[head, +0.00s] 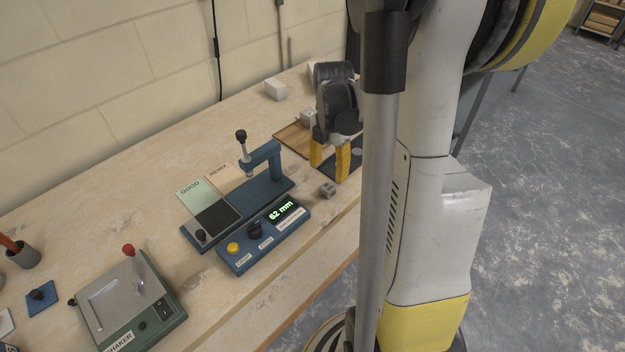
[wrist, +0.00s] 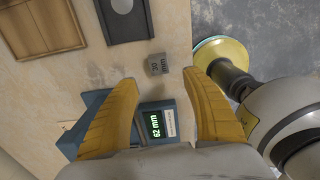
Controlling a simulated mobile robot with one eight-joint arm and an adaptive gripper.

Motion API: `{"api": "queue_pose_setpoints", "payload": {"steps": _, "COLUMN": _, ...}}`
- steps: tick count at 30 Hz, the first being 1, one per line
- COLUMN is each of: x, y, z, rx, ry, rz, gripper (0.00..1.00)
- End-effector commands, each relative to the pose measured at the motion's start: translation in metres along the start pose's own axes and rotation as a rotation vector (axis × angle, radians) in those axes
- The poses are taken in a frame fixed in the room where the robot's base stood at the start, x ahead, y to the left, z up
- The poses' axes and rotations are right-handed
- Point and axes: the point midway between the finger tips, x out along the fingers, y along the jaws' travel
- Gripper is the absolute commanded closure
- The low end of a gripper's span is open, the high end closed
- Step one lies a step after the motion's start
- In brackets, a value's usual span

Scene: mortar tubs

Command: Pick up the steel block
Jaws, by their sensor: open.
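My gripper (head: 329,173) has yellow fingers pointing down. It is open and empty, above and slightly behind the block in the head view. In the wrist view the open gripper (wrist: 160,78) has its fingers spread wider than the block, and the block appears apart from both.
A blue gauge with a display (head: 285,211) reading "62 mm" stands beside the block. A wooden tray (wrist: 40,30) and a dark tray (wrist: 114,35) lie behind it. A pale block (head: 275,89) sits near the wall. A green shaker (head: 130,305) is at front left. The bench edge is close.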

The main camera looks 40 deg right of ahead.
Motion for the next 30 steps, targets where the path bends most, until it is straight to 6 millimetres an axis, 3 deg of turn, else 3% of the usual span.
{"api": "queue_pose_setpoints", "payload": {"steps": 3, "x": 0.023, "y": 0.001, "z": 0.0, "rx": 0.001, "ry": -0.001, "rz": 0.001, "gripper": 0.43}}
{"api": "queue_pose_setpoints", "payload": {"steps": 11, "x": 0.041, "y": 0.001, "z": 0.001, "rx": 0.002, "ry": -0.001, "rz": 0.001, "gripper": 0.43}}
{"api": "queue_pose_setpoints", "payload": {"steps": 18, "x": 0.079, "y": 0.002, "z": 0.005, "rx": 0.001, "ry": -0.001, "rz": 0.002, "gripper": 0.43}}
{"api": "queue_pose_setpoints", "payload": {"steps": 26, "x": 0.084, "y": 0.002, "z": 0.004, "rx": 0.002, "ry": -0.001, "rz": 0.002, "gripper": 0.43}}
{"api": "queue_pose_setpoints", "payload": {"steps": 27, "x": 0.084, "y": 0.002, "z": 0.004, "rx": 0.002, "ry": -0.001, "rz": 0.002, "gripper": 0.45}}
{"api": "queue_pose_setpoints", "payload": {"steps": 30, "x": 0.083, "y": 0.002, "z": 0.004, "rx": 0.002, "ry": -0.001, "rz": 0.002, "gripper": 0.75}}
